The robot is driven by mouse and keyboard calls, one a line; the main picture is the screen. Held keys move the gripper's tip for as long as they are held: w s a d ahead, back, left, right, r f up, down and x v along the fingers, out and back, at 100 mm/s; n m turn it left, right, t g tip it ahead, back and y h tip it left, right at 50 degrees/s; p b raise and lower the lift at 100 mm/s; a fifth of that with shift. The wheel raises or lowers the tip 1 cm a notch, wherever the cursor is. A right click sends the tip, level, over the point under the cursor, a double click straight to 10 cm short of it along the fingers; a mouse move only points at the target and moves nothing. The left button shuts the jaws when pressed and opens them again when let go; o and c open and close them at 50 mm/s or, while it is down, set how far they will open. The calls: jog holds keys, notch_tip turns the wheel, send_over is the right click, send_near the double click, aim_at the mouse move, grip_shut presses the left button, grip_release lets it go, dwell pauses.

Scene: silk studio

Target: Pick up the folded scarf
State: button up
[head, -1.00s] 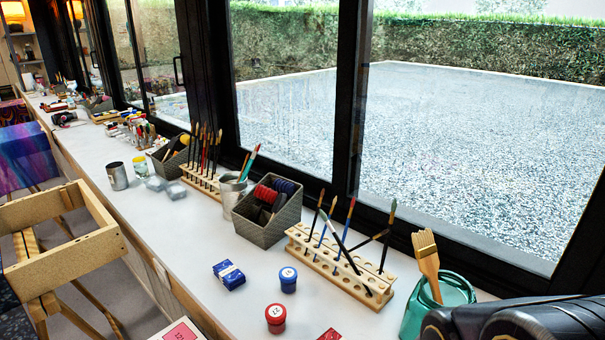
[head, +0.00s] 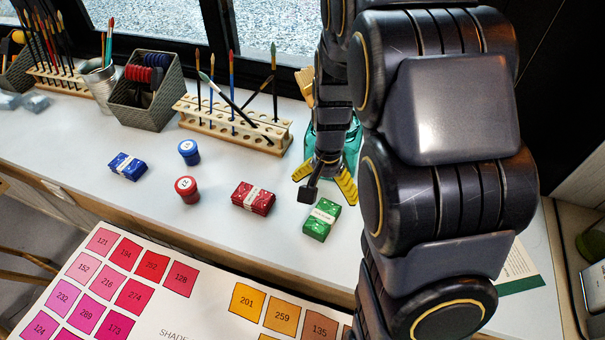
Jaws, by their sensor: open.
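Three small folded, banded cloth bundles that look like folded scarves lie on the white counter. The blue bundle (head: 128,166) is at left, the red bundle (head: 253,198) is in the middle, and the green bundle (head: 321,219) is at right. My gripper (head: 325,182), with yellow fingers, is open and points down just behind the green bundle, in the picture close above it. The red bundle is to the gripper's left. I cannot tell the exact height of the fingers over the counter. Nothing shows between the fingers.
A blue jar (head: 189,152) and a red jar (head: 187,189) stand between the blue and red bundles. A wooden brush rack (head: 232,128) and a dark bin (head: 150,103) stand behind. A teal glass jar (head: 352,146) is partly hidden by my arm. A shade chart (head: 205,300) lies in front.

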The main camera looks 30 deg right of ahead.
aim_at(327, 210)
jog(key=shift+w+d+f, duration=0.15)
jog(key=shift+d+f, duration=0.2)
jog(key=shift+f, duration=0.45)
notch_tip(327, 210, down, 7)
jog(key=shift+d+f, duration=0.1)
jog(key=shift+d, duration=0.05)
jog(key=c, duration=1.2)
